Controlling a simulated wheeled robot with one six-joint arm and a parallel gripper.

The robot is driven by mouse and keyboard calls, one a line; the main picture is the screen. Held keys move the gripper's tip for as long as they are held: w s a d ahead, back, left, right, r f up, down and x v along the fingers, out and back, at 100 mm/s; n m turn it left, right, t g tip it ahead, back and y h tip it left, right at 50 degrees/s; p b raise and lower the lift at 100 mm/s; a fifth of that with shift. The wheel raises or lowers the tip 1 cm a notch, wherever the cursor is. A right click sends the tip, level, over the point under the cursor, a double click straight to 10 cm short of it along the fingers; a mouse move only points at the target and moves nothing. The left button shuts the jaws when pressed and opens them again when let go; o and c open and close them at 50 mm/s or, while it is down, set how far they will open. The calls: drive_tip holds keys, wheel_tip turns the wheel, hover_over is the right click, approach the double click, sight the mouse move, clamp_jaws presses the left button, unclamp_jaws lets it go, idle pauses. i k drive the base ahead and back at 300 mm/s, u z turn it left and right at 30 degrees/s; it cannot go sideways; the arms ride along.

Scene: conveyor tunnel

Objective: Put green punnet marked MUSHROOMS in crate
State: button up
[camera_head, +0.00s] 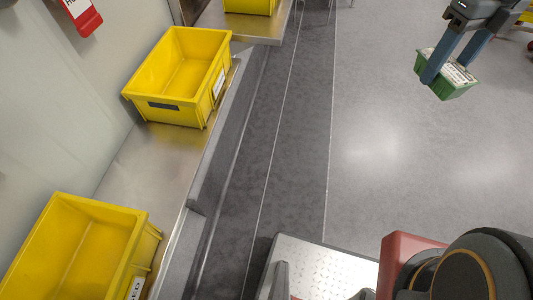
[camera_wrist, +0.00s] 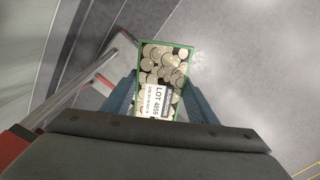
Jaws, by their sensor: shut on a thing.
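My gripper (camera_head: 445,62) is at the upper right in the head view, shut on a green punnet (camera_head: 453,86) and holding it in the air above the grey floor. Yellow crates stand on a metal shelf at the left in the head view: one at the lower left (camera_head: 140,255), one in the upper middle (camera_head: 172,112), and part of another at the top (camera_head: 250,5). The two nearer crates look empty. The crates are well apart from the punnet.
The metal shelf (camera_head: 150,165) runs along a pale wall (camera_head: 50,110), with a raised grey edge on its floor side. A red tag (camera_head: 82,17) hangs at the upper left. Open floor (camera_head: 390,150) lies between the shelf and the punnet.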

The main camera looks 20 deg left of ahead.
sight(102, 275)
drive_tip(key=k, duration=1.25)
drive_tip(key=u, duration=2.05)
drive_tip(key=i, duration=0.5)
